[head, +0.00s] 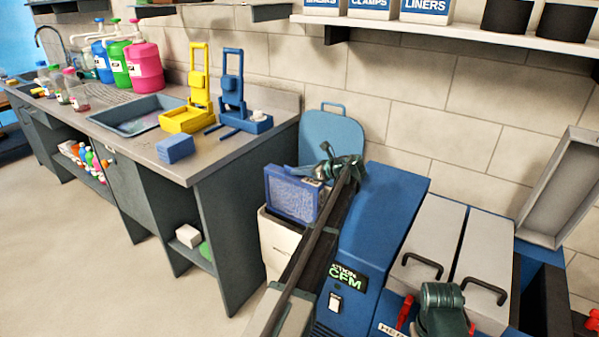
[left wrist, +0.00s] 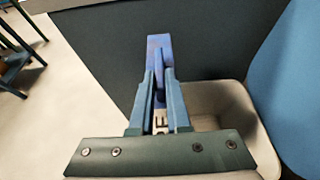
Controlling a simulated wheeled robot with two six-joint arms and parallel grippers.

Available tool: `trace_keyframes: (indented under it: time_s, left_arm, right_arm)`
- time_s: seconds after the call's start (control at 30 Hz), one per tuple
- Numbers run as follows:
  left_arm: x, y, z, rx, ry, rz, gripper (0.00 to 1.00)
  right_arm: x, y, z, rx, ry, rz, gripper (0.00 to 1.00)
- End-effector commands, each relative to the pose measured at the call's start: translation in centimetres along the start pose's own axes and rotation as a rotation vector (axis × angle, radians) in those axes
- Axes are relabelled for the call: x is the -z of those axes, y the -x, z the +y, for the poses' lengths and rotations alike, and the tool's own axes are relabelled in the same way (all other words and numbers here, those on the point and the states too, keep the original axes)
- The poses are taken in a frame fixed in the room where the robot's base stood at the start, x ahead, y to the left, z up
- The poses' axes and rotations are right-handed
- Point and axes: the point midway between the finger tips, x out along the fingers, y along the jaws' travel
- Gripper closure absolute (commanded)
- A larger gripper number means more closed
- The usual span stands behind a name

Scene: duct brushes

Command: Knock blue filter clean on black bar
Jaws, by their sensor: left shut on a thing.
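The blue filter (head: 291,196), a blue frame around a pale grey mesh, is held upright above the cream bin (head: 276,243). My left gripper (head: 326,172) is shut on its right side. In the left wrist view the closed fingers (left wrist: 160,95) grip the filter, seen edge-on (left wrist: 158,48), with the bin (left wrist: 243,122) below and to the right. I cannot clearly make out the black bar; my arm hides part of the bin. A dark green part of my right arm (head: 443,305) shows at the lower right, its fingers not clear.
A blue machine (head: 385,215) with grey lids stands right of the bin. The sink counter (head: 200,165) at left holds a yellow stand (head: 190,115), a blue stand (head: 240,115) and a blue block (head: 175,149). Open floor lies at the left front.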

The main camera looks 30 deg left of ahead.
Motion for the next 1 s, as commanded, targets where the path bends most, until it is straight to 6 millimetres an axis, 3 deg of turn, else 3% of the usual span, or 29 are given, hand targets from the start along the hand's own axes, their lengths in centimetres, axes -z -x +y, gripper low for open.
trace_keyframes:
  time_s: [0.1, 0.63, 1.0]
  left_arm:
    - [0.9, -0.4, 0.0, 0.0, 0.0, -0.001, 1.0]
    - [-1.9, 0.8, 0.0, 0.0, 0.0, -0.001, 1.0]
    - [-1.7, 0.7, 0.0, 0.0, 0.0, -0.001, 1.0]
  right_arm:
    - [0.1, -1.0, -0.1, 0.0, 0.0, 0.0, 0.5]
    - [-0.1, 2.1, 0.2, 0.0, 0.0, 0.0, 0.5]
    - [-0.1, 1.8, 0.2, 0.0, 0.0, 0.0, 0.5]
